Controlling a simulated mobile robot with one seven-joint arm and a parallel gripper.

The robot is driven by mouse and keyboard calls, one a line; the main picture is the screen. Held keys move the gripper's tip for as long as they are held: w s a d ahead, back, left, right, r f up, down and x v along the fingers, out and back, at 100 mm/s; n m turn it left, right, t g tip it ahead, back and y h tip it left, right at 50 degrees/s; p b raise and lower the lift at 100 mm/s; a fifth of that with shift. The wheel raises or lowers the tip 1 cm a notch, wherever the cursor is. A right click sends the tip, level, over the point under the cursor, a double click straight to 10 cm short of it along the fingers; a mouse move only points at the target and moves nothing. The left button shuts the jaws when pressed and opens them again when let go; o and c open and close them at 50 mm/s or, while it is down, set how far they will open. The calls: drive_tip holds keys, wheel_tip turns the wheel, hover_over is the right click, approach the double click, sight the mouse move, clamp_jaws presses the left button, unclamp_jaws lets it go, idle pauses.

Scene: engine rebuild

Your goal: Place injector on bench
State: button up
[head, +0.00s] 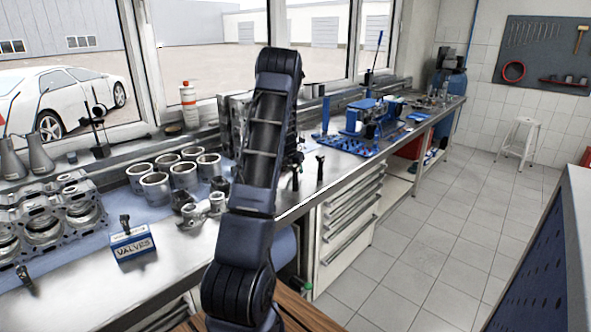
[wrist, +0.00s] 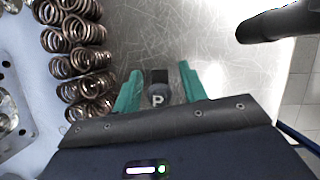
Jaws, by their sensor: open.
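My gripper (wrist: 159,88) shows in the wrist view with its two teal fingers apart over the bare metal bench top (wrist: 150,30). Between the fingers is a small dark part (wrist: 158,97) with a rounded grey end marked "P". It may be the injector; I cannot tell for sure. A gap seems to show between it and each finger. In the head view my own arm hides the gripper. A slim dark upright part (head: 320,168) stands on the bench (head: 345,163) right of my arm.
Copper-coloured coil springs (wrist: 77,50) lie left of the gripper. A dark cylinder (wrist: 280,22) crosses the upper right. In the head view, an engine block (head: 50,225), a VALVES box (head: 133,243) and metal cylinders (head: 155,188) crowd the left bench. A blue fixture (head: 365,125) stands farther back.

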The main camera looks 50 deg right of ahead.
drive_tip(key=shift+r, duration=0.1)
drive_tip(key=w+v, duration=0.1)
drive_tip(key=v, duration=0.9)
drive_tip(key=a+r+m+t, duration=0.1)
drive_tip(key=a+r+m, duration=0.35)
drive_tip(key=a, duration=0.75)
drive_tip(key=w+a+r+m, duration=0.1)
drive_tip(key=a+r, duration=0.6)
drive_tip(key=a, duration=0.5)
drive_tip(key=a+r+m+t, duration=0.1)
drive_tip(key=a+r+m, duration=0.35)
drive_tip(key=a, duration=0.75)
drive_tip(key=s+a+r+m+t+y, duration=0.1)
drive_tip(key=s+a+r+m, duration=0.1)
drive_tip(key=s+a, duration=0.5)
drive_tip(key=s+a+r+m+y, duration=0.1)
drive_tip(key=s+a+r+m, duration=0.2)
drive_tip(key=a, duration=0.7)
drive_tip(key=s+a+f+m+y, duration=0.2)
drive_tip(key=s+a+m, duration=0.3)
drive_tip(key=s+a, duration=0.5)
drive_tip(key=shift+s+a+f+t, duration=0.35)
drive_tip(key=shift+s+t, duration=0.05)
drive_tip(key=shift+s, duration=0.6)
